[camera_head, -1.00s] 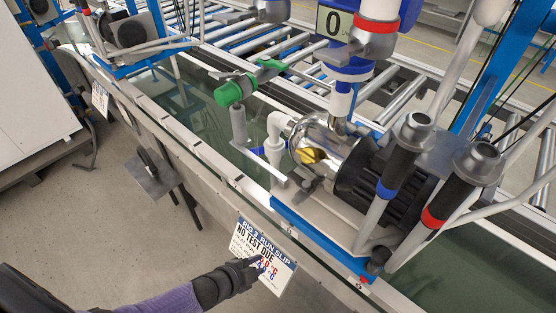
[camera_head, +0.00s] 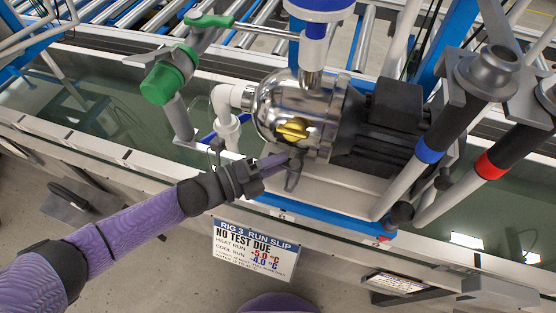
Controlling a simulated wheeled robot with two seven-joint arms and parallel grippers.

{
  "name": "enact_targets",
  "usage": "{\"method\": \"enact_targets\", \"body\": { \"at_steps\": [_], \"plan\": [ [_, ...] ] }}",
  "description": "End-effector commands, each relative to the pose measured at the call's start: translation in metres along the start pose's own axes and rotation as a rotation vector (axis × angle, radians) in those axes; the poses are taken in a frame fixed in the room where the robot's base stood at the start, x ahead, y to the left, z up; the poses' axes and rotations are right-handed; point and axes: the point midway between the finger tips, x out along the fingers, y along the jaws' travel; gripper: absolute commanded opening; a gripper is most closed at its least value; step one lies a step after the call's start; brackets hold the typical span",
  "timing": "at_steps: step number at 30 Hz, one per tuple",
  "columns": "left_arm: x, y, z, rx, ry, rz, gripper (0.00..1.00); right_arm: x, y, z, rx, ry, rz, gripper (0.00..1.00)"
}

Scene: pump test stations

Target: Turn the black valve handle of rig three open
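Rig three's silver pump (camera_head: 290,105) has a black finned motor (camera_head: 385,125) and a yellow knob (camera_head: 292,129) on its front. My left gripper (camera_head: 284,160) is at the pump's lower front, just below the yellow knob, by a small grey lever-like part (camera_head: 293,178). I cannot tell if they touch, or whether the fingers are open. A small black knob (camera_head: 400,212) sits at the foot of the blue-ringed pipe. I cannot tell for sure which part is the black valve handle. My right gripper is not in view.
A run slip (camera_head: 256,248) reading "RIG 3", "NO TEST DUE" hangs below the pump. A green valve (camera_head: 163,82) with a green lever (camera_head: 209,20) stands left. Pipes with blue (camera_head: 429,154) and red (camera_head: 489,167) rings rise right.

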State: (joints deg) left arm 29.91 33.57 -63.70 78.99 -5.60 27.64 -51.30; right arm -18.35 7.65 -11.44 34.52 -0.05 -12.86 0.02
Motion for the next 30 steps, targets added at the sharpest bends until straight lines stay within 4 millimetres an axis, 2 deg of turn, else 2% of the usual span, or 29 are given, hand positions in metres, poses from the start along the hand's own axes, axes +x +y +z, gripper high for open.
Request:
{"method": "enact_targets", "body": {
  "at_steps": [3,10,15,24,30],
  "plan": [
    [0.0087,0.0006,0.0001,0.000,0.000,0.001,0.34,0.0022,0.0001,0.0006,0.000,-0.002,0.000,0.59],
    [0.0095,0.0000,0.0001,-0.001,-0.001,0.002,0.34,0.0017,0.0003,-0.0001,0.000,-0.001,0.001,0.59],
    [0.0093,0.0001,0.0001,-0.001,-0.001,0.002,0.00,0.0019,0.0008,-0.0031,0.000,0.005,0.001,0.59],
    [0.0090,0.0000,-0.0003,-0.003,-0.006,0.002,0.00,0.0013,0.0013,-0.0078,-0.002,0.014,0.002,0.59],
    [0.0076,-0.0014,-0.0025,-0.011,-0.066,0.005,0.00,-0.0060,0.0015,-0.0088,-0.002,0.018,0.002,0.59]
  ]
}}
